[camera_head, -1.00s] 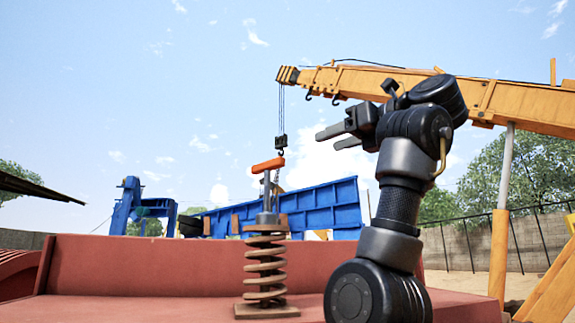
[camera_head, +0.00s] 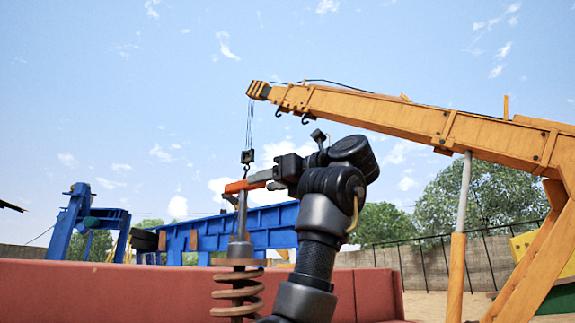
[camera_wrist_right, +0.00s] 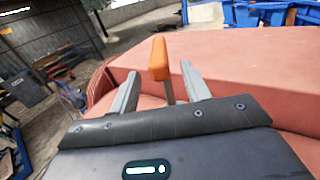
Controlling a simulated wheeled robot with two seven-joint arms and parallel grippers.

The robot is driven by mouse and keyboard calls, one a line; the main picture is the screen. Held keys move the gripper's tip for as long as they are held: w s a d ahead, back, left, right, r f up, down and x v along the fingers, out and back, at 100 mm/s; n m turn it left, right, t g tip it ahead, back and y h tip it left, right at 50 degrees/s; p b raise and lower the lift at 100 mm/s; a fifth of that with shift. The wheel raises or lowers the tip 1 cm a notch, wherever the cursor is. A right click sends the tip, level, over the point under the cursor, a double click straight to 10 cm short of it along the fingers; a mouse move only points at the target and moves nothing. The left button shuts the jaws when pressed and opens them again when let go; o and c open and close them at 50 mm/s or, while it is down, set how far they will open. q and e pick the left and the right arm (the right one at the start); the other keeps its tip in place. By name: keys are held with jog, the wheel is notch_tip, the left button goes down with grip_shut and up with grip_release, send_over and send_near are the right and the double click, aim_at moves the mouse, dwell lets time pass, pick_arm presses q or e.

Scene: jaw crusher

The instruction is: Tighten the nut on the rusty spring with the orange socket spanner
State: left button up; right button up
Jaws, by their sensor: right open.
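The rusty spring (camera_head: 237,292) stands upright on the red machine body, its lower end cut off by the picture edge. A grey rod rises from its top, and the orange socket spanner's handle (camera_head: 240,186) lies across the rod's upper end. My right gripper (camera_head: 262,178) is at the right end of the orange handle. In the right wrist view the jaws (camera_wrist_right: 163,88) are open, one finger on each side of the orange handle (camera_wrist_right: 159,58), with gaps visible. The nut cannot be made out. My left gripper is not in view.
The red machine body (camera_head: 120,290) spans the bottom. A yellow crane boom (camera_head: 420,120) reaches over from the right, with its hook (camera_head: 248,157) hanging just above the spanner. Blue machinery (camera_head: 205,228) stands behind. Open sky surrounds the upper area.

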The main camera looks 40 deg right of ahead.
aim_at(256, 189)
jog(key=x, duration=0.1)
jog(key=p+x, duration=0.1)
jog(key=shift+w+r, duration=0.25)
jog(key=shift+w, duration=0.1)
jog(key=shift+w+a+p, duration=0.1)
jog(key=shift+w+p, duration=0.05)
jog(key=shift+p, duration=0.25)
jog(key=shift+w+a, duration=0.15)
jog(key=shift+w+f, duration=0.1)
jog(key=shift+w, duration=0.3)
jog(key=shift+s, duration=0.2)
jog(key=c, duration=0.6)
grip_shut()
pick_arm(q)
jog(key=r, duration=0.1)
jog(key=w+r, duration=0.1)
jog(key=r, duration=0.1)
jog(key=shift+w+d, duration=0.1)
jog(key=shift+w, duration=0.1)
pick_arm(e)
jog(key=shift+n+g+y, duration=0.3)
jog(key=shift+n+y, duration=0.1)
jog(key=shift+y, duration=0.2)
